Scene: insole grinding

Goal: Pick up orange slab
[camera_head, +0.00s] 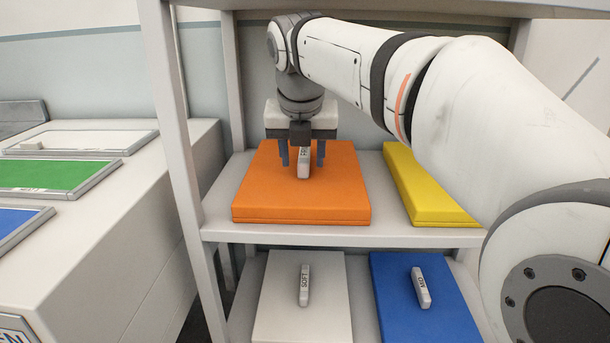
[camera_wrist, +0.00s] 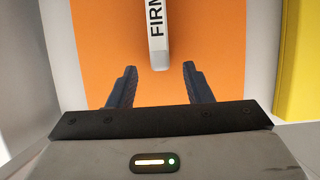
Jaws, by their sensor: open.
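The orange slab (camera_head: 265,195) lies flat on the upper shelf, left of the yellow slab. A pale handle labelled FIRM (camera_head: 303,163) stands on top of it, partly behind my gripper in the head view. My gripper (camera_head: 302,163) is above the slab, pointing down, with its fingers apart on either side of the handle. In the wrist view the open fingers (camera_wrist: 155,85) sit over the orange surface (camera_wrist: 95,50). The FIRM handle (camera_wrist: 157,30) there lies just ahead of the gap between them. I cannot tell whether the fingertips touch the slab.
The yellow slab (camera_head: 422,190) lies right of the orange one. White (camera_head: 280,310) and blue (camera_head: 395,310) slabs with handles lie on the lower shelf. Shelf posts (camera_head: 180,130) stand close by. A counter at left has white, green (camera_head: 50,176) and blue panels.

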